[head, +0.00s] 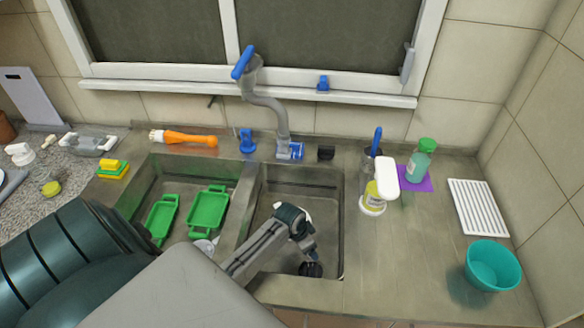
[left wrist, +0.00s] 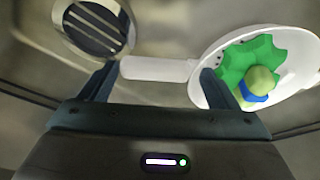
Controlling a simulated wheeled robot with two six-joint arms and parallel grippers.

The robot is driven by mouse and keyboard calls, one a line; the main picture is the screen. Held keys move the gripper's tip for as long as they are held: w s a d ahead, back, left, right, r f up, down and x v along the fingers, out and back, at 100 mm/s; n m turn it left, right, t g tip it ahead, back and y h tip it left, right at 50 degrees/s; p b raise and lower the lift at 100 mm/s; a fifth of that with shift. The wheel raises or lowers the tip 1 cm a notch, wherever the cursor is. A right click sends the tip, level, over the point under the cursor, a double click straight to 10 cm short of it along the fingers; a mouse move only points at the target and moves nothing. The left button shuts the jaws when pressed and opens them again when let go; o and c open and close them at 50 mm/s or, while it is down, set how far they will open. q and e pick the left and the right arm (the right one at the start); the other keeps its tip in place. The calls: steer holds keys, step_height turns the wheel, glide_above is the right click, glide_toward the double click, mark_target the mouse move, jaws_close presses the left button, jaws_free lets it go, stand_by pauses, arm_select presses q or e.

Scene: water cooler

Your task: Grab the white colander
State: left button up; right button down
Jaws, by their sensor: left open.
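The white colander (left wrist: 198,95) shows at the right of the left wrist view. Its bowl holds a green frilly piece and a yellow-green ball with blue on it. Its white handle (left wrist: 158,69) runs leftward across the gap between the fingertips of my left gripper (left wrist: 158,72). The fingers are apart, and the right finger overlaps the bowl's rim in the picture. I cannot tell whether they touch it. In the head view my left gripper (head: 312,257) is low in the right sink basin. I cannot clearly make out the colander there. My right gripper is out of view.
A round slotted drain (left wrist: 92,25) lies beside the handle's end. The left basin holds green trays (head: 208,212). A faucet (head: 268,105) stands behind the right basin (head: 330,195). A soap bottle (head: 378,188), white rack (head: 477,207) and teal bowl (head: 493,266) stand on the right counter.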

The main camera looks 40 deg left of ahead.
arm_select(q)
steer(key=c, duration=0.8)
